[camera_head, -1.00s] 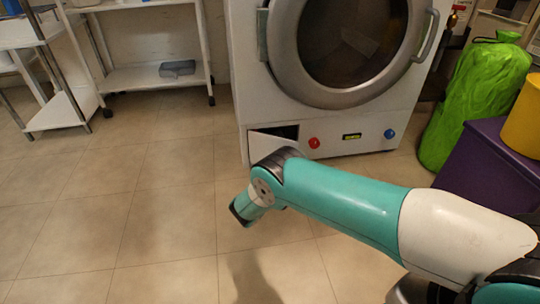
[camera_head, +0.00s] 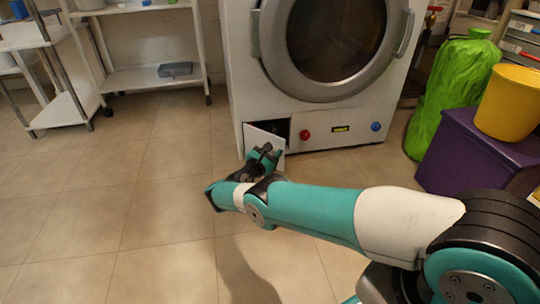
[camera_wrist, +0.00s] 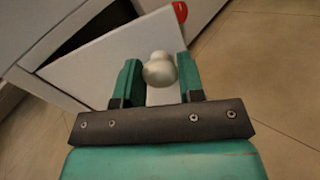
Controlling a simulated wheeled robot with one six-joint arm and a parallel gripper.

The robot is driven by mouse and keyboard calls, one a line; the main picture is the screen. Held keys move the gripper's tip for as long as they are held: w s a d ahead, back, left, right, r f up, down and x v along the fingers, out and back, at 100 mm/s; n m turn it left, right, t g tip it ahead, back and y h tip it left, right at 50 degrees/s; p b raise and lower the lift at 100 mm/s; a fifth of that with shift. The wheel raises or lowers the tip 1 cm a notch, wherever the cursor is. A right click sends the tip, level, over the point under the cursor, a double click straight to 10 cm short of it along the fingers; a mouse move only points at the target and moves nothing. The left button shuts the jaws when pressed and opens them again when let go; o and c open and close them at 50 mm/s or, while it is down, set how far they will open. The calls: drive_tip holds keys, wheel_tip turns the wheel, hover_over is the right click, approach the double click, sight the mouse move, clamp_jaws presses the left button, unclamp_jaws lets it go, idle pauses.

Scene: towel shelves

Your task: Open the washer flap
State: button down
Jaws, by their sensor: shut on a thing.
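The washer (camera_head: 340,118) stands at the back, with its round door shut. The white flap (camera_head: 262,137) at its lower left stands partly open, tilted out, with a dark gap behind its upper right edge. In the wrist view the flap (camera_wrist: 98,58) fills the upper left, and its round pale knob (camera_wrist: 159,71) sits between the two teal fingers. My gripper (camera_wrist: 160,82) is shut on this knob. In the head view my gripper (camera_head: 265,154) is in front of the flap and hides its lower part and the knob.
A red button (camera_head: 305,134) and a blue button (camera_head: 376,126) are right of the flap. A purple box (camera_head: 465,150) bearing a yellow bucket (camera_head: 508,103) and a green bag (camera_head: 452,95) stand at right. A white shelf (camera_head: 150,78) stands at left. The floor between is clear.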

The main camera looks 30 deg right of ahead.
drive_tip(key=shift+w, duration=0.1)
drive_tip(key=c, duration=0.7)
unclamp_jaws()
drive_tip(key=shift+c, duration=0.2)
drive_tip(key=shift+r, duration=0.1)
wheel_tip(320, 180, up, 20)
drive_tip(key=p, duration=2)
